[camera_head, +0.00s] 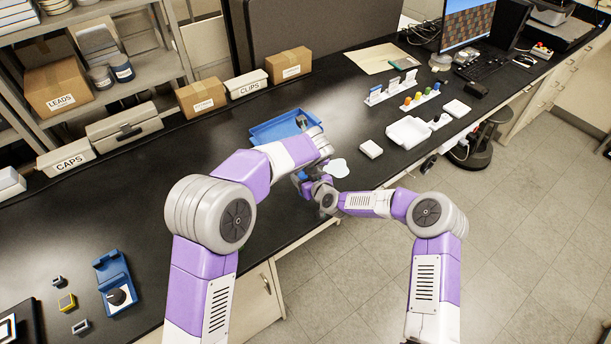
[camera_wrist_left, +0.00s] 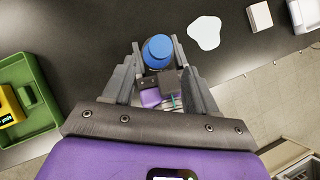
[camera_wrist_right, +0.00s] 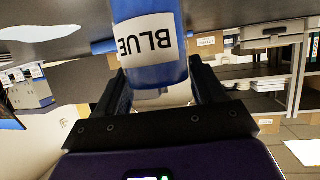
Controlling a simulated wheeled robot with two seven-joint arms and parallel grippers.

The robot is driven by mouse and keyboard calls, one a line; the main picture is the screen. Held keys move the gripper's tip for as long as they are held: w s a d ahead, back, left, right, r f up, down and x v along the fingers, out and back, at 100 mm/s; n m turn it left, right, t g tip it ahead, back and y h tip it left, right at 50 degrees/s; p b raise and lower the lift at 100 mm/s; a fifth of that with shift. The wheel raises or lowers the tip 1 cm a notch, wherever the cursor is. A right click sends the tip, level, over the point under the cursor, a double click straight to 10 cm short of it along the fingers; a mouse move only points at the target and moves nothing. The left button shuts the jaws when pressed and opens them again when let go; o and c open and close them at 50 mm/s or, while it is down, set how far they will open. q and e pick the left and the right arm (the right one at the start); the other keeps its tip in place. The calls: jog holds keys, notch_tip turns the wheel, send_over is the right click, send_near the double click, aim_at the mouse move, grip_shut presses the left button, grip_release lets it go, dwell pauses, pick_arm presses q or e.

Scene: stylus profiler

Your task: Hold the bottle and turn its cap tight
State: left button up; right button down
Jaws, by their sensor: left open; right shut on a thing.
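The blue bottle (camera_wrist_right: 150,45) has a white label reading BLUE, upside down in the right wrist view. My right gripper (camera_wrist_right: 158,78) is shut on its body; in the head view this gripper (camera_head: 309,183) is by the counter's front edge. In the left wrist view the round blue cap (camera_wrist_left: 158,48) is seen from above, at the bottle's top. My left gripper (camera_wrist_left: 159,62) is open, with one finger on either side of the cap. I cannot tell whether the fingers touch it. In the head view my left forearm and wrist hide most of the bottle.
A blue tray (camera_head: 262,132) lies behind the grippers on the black counter. A white puddle-like patch (camera_head: 338,168) and a small white box (camera_head: 370,149) are to the right. A green tray (camera_wrist_left: 40,95) shows in the left wrist view.

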pick_arm(q)
jog(key=x, duration=0.7)
jog(key=shift+w+f, duration=0.1)
jog(key=shift+f, duration=0.1)
